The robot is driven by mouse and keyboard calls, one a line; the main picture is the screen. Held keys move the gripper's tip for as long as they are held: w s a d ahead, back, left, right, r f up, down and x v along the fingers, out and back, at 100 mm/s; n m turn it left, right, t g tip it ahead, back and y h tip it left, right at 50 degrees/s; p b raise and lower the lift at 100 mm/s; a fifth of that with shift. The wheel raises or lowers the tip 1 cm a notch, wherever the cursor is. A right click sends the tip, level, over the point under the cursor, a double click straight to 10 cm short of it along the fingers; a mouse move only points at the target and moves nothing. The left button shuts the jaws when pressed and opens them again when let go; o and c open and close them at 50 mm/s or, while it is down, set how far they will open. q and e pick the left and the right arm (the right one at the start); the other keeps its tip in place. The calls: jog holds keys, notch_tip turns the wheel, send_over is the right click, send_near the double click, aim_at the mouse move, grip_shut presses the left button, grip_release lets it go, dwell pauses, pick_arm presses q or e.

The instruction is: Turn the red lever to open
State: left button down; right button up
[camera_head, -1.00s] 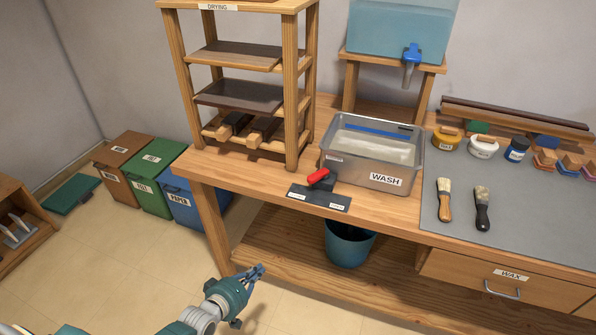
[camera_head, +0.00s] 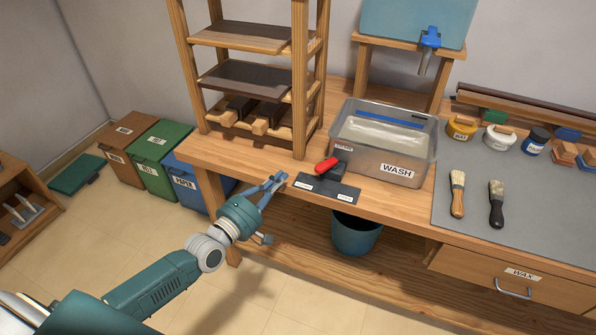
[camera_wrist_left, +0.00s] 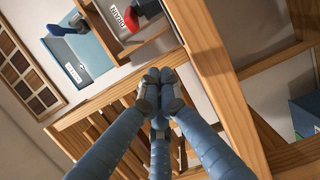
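The red lever (camera_head: 326,164) sits on a dark plate (camera_head: 345,194) with white labels at both ends, near the front edge of the bench. Its red handle slants from a dark block. My left gripper (camera_head: 276,181) is left of the plate, at the bench's front edge, apart from the lever. Its blue fingers also show in the left wrist view (camera_wrist_left: 159,76), with the tips together and nothing visible between them. A red part shows near the top of that view, but I cannot tell whether it is the lever. My right gripper is not in view.
A metal WASH tub (camera_head: 427,160) stands just behind and right of the lever plate. A wooden drying rack (camera_head: 300,90) stands behind left. A blue bucket (camera_head: 356,236) is under the bench. Brushes lie on the grey mat (camera_head: 470,225) at right.

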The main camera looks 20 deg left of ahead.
aim_at(327, 167)
pick_arm(q)
jog(key=x, duration=0.9)
jog(key=shift+w, duration=0.15)
jog(key=shift+s+d+r+p, duration=0.1)
jog(key=shift+s+d+p, duration=0.2)
jog(key=shift+d+p, duration=0.3)
jog(key=shift+s+d+p, duration=0.3)
jog(key=shift+d+p, duration=0.15)
jog(key=shift+d, duration=0.2)
jog(key=shift+s+d, duration=0.4)
jog(key=shift+d, duration=0.15)
jog(key=shift+p, duration=0.3)
